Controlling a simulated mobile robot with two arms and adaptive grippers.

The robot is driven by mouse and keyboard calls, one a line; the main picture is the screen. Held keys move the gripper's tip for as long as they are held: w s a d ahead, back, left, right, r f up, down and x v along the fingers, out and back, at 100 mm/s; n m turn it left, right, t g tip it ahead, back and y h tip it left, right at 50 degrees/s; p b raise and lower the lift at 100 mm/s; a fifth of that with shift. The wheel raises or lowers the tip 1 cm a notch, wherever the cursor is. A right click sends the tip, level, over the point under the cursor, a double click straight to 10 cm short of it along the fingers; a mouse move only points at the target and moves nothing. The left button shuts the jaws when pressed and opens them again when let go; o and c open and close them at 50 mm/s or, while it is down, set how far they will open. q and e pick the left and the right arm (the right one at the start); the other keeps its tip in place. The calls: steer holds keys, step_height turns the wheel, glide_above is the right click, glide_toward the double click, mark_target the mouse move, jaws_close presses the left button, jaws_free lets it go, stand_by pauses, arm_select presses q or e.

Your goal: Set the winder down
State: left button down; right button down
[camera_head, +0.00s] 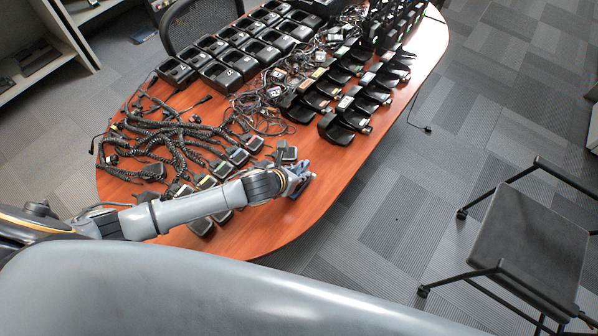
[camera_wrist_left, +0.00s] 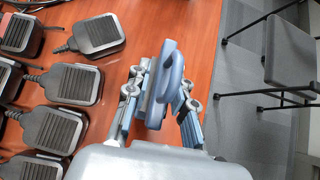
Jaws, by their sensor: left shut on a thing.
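The winder (camera_wrist_left: 165,75) is a blue-grey piece with a rounded loop-like handle. In the left wrist view it stands between the two fingers of my left gripper (camera_wrist_left: 158,105), which is shut on it. In the head view my left gripper (camera_head: 297,180) is over the near right edge of the wooden table (camera_head: 262,222), just right of the hand microphones. The winder is small and mostly hidden by the gripper there. I cannot tell whether its underside touches the tabletop. My right gripper is not in view.
Hand microphones (camera_wrist_left: 73,84) with coiled cords (camera_head: 165,140) lie left of the gripper. Black charger cradles (camera_head: 222,75) and cables fill the table's far part. Bare tabletop lies around the gripper towards the near edge. A grey chair (camera_head: 520,240) stands on the carpet at right.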

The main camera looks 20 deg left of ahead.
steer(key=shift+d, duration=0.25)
arm_select(q)
steer(key=c, duration=1)
jaws_free()
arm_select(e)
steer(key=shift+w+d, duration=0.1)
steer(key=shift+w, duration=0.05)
arm_select(q)
steer(key=v, duration=1.2)
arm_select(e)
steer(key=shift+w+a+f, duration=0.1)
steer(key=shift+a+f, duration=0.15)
